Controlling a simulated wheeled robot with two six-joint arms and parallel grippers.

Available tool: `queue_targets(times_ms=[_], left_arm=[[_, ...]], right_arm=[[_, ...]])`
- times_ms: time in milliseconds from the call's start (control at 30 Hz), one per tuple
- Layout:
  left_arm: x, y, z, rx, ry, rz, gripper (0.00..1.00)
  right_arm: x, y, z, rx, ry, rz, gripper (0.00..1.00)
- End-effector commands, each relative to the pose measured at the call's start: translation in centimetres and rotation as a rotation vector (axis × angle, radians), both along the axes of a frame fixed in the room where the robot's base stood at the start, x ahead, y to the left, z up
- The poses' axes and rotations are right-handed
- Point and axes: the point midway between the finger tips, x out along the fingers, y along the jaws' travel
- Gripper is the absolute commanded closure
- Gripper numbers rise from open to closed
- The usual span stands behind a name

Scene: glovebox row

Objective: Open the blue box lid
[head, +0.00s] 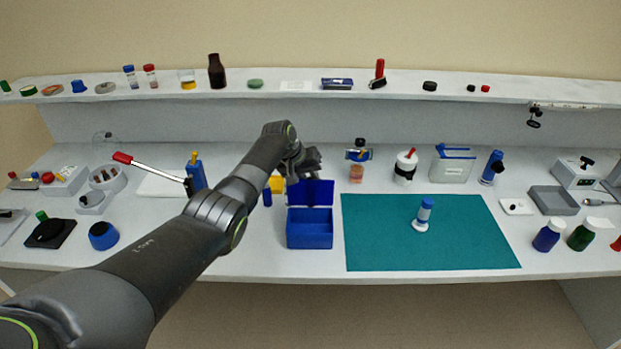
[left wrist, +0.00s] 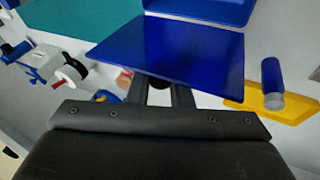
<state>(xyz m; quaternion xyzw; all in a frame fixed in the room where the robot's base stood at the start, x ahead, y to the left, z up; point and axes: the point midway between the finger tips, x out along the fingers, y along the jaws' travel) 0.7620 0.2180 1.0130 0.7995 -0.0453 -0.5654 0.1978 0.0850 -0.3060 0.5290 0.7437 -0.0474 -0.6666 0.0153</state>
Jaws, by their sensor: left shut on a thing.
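The blue box (head: 309,230) stands on the bench left of the teal mat. Its blue lid (head: 310,193) stands raised at the back of the box, and the box's inside shows. My left gripper (head: 304,174) is at the lid's top edge, partly hidden by the lid and its own wrist. In the left wrist view the fingers (left wrist: 163,92) are shut on the edge of the lid (left wrist: 180,52), with part of the box (left wrist: 215,8) beyond it. My right gripper is not in view.
The teal mat (head: 380,245) lies right of the box with a small blue-and-white item (head: 424,214) on it. A yellow tray (left wrist: 272,102) and a blue cylinder (left wrist: 273,77) are close beside the lid. A red-handled lever (head: 150,166) is at the left.

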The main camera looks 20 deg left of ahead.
Motion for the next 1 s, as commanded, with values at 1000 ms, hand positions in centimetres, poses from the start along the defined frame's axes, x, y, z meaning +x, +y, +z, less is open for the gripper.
queue_targets(times_ms=[1000], left_arm=[[-1.5, 1.5, 3.9, 0.001, -0.004, 0.001, 0.64]], right_arm=[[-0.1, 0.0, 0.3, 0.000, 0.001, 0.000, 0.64]])
